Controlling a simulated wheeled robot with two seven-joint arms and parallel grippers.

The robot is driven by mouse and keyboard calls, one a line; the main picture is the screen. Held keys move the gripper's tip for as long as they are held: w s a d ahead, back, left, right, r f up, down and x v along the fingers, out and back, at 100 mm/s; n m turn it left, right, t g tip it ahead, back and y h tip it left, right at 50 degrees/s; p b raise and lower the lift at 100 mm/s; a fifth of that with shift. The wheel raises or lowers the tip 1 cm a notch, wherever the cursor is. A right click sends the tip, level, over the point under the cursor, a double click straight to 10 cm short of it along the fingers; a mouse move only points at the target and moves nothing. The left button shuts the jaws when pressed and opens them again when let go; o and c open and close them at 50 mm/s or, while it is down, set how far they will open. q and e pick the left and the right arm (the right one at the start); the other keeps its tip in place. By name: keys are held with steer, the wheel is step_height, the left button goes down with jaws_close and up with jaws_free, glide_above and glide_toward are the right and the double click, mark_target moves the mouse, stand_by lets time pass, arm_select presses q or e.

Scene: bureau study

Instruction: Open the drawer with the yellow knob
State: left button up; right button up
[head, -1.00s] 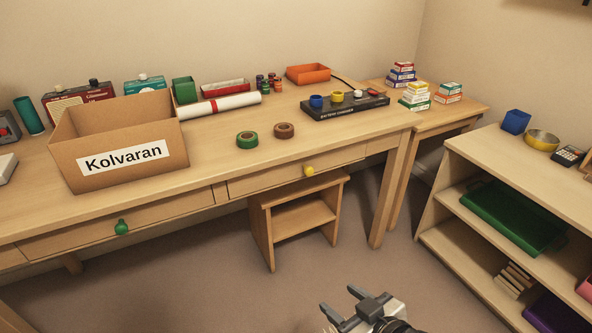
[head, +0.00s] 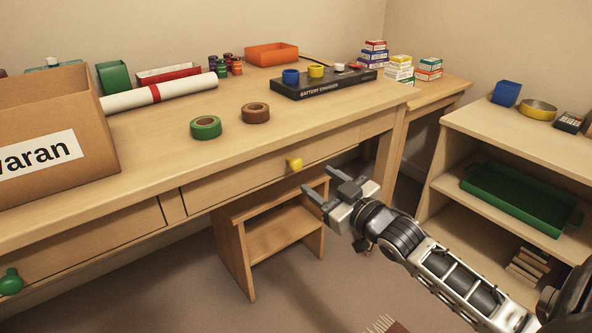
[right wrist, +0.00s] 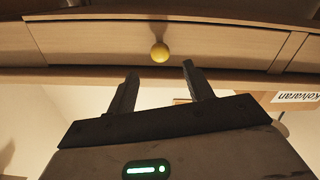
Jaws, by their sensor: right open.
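The yellow knob (head: 294,164) sits on the front of a closed wooden drawer (head: 240,184) under the desk top. In the right wrist view the yellow knob (right wrist: 160,52) shows beyond the fingertips, roughly centred between them, on the drawer front (right wrist: 100,42). My right gripper (head: 317,184) is open and empty, a little below and to the right of the knob in the head view, apart from it. Its two fingers also show in the right wrist view (right wrist: 160,75). My left gripper is not in view.
A second drawer with a green knob (head: 11,281) is at the left. A wooden stool (head: 285,240) stands under the desk. A cardboard box (head: 95,135), green tape (head: 206,127) and brown tape (head: 256,112) are on the desk. A shelf unit (head: 440,170) stands right.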

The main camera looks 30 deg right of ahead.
mark_target(299, 167)
steer(key=w, duration=0.2)
steer(key=w+b, duration=0.1)
steer(key=w, duration=0.2)
steer(key=w+b, duration=0.1)
steer(key=w, duration=0.2)
steer(key=shift+w+a, duration=0.2)
steer(key=shift+a, duration=0.15)
steer(key=shift+w, duration=0.3)
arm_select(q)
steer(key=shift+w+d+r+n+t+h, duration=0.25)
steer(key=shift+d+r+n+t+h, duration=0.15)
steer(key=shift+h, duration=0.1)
arm_select(e)
steer(key=shift+c, duration=0.6)
jaws_close()
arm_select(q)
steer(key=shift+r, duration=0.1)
arm_select(e)
steer(key=shift+a, duration=0.1)
